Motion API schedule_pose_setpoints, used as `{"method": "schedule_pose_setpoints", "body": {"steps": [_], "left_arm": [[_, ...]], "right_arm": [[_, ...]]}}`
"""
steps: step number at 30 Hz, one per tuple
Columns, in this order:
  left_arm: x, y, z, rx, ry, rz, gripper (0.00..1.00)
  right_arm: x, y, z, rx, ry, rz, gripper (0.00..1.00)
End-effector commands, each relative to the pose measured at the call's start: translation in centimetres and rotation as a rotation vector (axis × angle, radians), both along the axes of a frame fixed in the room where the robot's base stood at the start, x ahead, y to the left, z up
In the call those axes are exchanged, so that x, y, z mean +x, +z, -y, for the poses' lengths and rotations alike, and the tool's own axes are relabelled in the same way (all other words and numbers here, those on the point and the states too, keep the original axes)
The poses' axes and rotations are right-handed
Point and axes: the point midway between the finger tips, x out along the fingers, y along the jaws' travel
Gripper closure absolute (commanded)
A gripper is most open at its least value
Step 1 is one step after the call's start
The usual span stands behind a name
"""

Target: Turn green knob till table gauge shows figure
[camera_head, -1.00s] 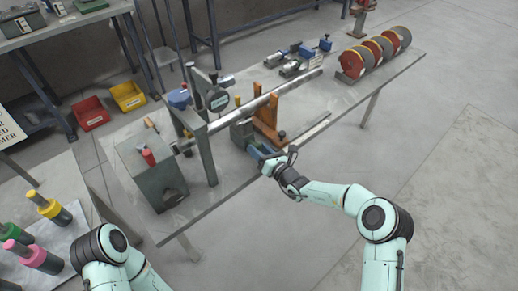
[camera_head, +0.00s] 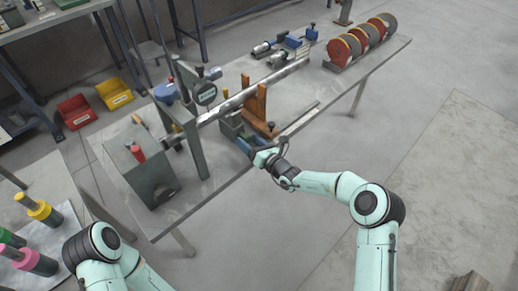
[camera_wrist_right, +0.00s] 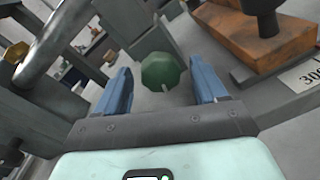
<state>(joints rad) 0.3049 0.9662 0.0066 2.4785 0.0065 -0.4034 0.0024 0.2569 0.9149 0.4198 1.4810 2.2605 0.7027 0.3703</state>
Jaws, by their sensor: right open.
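The green knob (camera_wrist_right: 162,72) is a faceted, rounded knob in the middle of the right wrist view. My right gripper (camera_wrist_right: 161,84) is open, its two blue fingers to either side of the knob with gaps showing on both sides. In the head view my right gripper (camera_head: 246,146) is at the table's front edge, beside a grey block (camera_head: 230,125); the knob is hidden there. My left gripper is out of view.
A long metal bar (camera_head: 240,101) runs above the table (camera_head: 200,195), by an orange stand (camera_head: 257,103). A grey box (camera_head: 145,175) with a red-topped item stands at left. Red and grey discs (camera_head: 345,49) stand at the far right. The floor in front is clear.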

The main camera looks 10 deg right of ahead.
Motion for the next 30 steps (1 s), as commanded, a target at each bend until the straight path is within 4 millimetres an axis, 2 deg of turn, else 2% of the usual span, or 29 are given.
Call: {"method": "schedule_pose_setpoints", "body": {"steps": [5,12,18,24,30], "left_arm": [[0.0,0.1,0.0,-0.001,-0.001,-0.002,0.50],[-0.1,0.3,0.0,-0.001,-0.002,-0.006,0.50],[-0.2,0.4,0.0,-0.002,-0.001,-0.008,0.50],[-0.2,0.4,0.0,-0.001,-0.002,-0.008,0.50],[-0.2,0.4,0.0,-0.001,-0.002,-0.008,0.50]], "right_arm": [[-2.1,0.1,1.5,-0.001,-0.003,-0.003,0.29],[-6.7,0.3,4.6,-0.002,-0.004,-0.003,0.29],[-9.6,0.4,6.5,-0.002,-0.004,-0.003,0.29],[-10.7,0.4,7.2,-0.002,-0.002,-0.001,0.29],[-10.9,0.4,7.2,-0.001,-0.002,-0.002,0.29]]}}
